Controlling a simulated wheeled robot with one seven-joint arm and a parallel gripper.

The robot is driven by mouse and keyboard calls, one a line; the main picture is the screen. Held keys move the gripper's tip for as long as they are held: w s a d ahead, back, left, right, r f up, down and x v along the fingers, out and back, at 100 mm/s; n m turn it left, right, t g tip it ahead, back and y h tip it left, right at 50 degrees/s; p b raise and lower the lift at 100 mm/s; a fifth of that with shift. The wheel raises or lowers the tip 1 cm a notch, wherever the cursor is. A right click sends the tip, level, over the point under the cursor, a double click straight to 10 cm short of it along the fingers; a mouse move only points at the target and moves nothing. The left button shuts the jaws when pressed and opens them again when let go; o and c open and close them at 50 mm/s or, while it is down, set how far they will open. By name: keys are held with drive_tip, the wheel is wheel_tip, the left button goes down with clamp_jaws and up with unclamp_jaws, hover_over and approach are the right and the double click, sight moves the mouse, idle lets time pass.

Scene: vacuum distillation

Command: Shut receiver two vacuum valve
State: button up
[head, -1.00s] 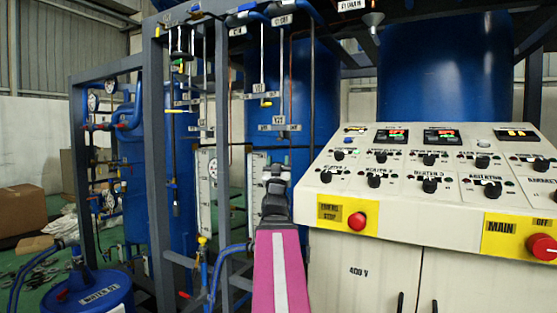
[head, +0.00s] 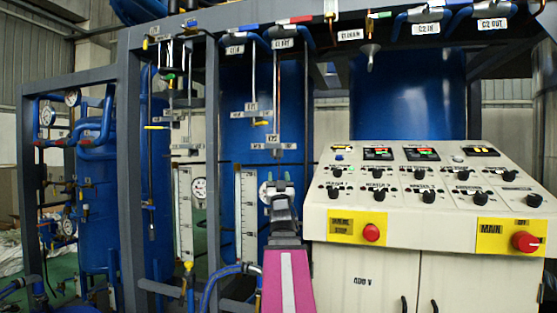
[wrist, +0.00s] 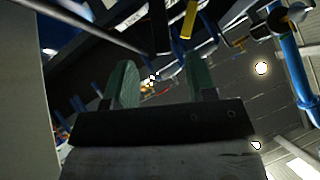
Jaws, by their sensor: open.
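My gripper (head: 281,188) is raised in front of the blue pipe rig, just left of the control panel. In the wrist view its two green fingers (wrist: 160,85) stand apart with nothing between them. Valves with small tags hang on thin pipes in the rig; one tag (head: 265,125) and another tag (head: 251,113) are too blurred to read surely. I cannot tell which valve is receiver two's vacuum valve. In the wrist view a yellow handle (wrist: 190,18) shows beyond the fingers, apart from them.
The cream control panel (head: 325,225) with knobs and red buttons stands close on the right. Grey frame posts (head: 130,160) and two white level gauges (head: 246,215) stand behind and left of my gripper. Blue hoses (head: 215,285) run low in front. Overhead pipes carry labelled valves (head: 282,44).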

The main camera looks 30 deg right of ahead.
sight(277, 158)
drive_tip(key=x, duration=1)
clamp_jaws()
drive_tip(key=shift+d, duration=0.1)
